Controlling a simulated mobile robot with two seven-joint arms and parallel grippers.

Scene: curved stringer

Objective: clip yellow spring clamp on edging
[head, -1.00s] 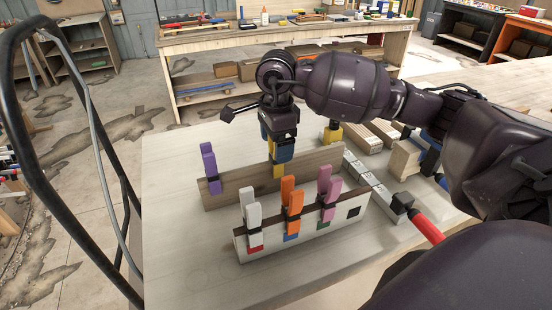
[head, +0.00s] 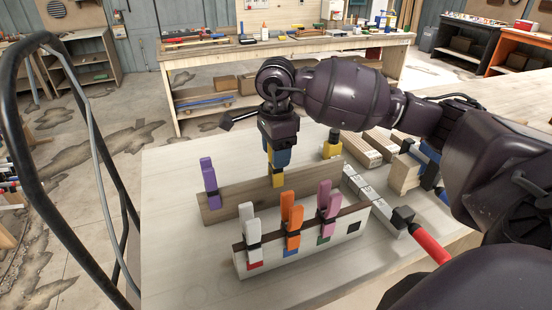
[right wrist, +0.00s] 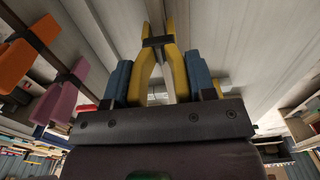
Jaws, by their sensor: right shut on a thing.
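My right gripper (head: 280,158) is shut on the yellow spring clamp (head: 277,177), jaws downward, at the middle of the brown wooden edging (head: 238,199). In the head view the clamp's lower end overlaps the edging's upper part; I cannot tell whether its jaws straddle the board. In the right wrist view the yellow clamp (right wrist: 146,72), with its black band, stands between the blue fingers of the right gripper (right wrist: 155,80). A purple clamp (head: 209,180) sits on the left end of the edging. My left gripper is not in view.
In front stands a white-faced rack (head: 350,228) with a white clamp (head: 249,230), an orange clamp (head: 292,222) and a pink clamp (head: 327,208). Another yellow item (head: 332,147) is behind. Wooden blocks and a red-handled tool (head: 430,243) lie to the right. The table's left front is clear.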

